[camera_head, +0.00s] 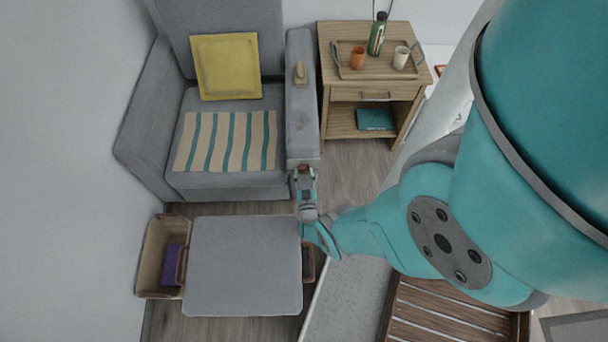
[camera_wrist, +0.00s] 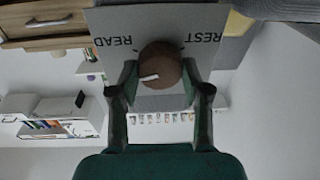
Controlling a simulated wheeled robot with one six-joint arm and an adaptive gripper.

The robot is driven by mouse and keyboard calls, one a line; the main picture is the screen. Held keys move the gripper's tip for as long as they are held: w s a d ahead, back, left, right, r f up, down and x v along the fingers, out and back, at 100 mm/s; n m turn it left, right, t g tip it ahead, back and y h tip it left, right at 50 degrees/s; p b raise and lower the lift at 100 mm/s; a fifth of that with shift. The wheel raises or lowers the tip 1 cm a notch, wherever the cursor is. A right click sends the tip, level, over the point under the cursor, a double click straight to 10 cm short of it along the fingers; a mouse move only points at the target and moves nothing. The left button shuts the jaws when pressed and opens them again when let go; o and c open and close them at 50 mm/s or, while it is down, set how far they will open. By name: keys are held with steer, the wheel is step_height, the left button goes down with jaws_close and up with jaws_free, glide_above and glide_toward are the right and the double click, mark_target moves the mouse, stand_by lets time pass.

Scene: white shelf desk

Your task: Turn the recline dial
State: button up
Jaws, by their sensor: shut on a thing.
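The recline dial (camera_wrist: 160,62) is a round brown knob on a grey panel (camera_wrist: 235,52) in the wrist view. Its white pointer line lies left of the knob's centre, pointing left and slightly down. The words READ and REST appear upside down above it, READ on the left and REST on the right. My gripper (camera_head: 305,172) is at the front of the grey armchair's (camera_head: 300,130) right armrest in the head view. Its two fingers are shut on the dial, one on each side. In the head view the dial is mostly hidden by my gripper.
A wooden side table (camera_head: 360,92) with a tray, bottle and cups stands right of the armchair. A grey ottoman (camera_head: 245,265) is in front, with a wicker basket (camera_head: 152,255) at its left. A wooden slatted surface (camera_head: 440,318) lies at lower right.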

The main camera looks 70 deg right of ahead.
stand_by(0.4)
steer(key=o, duration=1.2)
steer(key=shift+c, duration=0.2)
steer(key=v, duration=1.2)
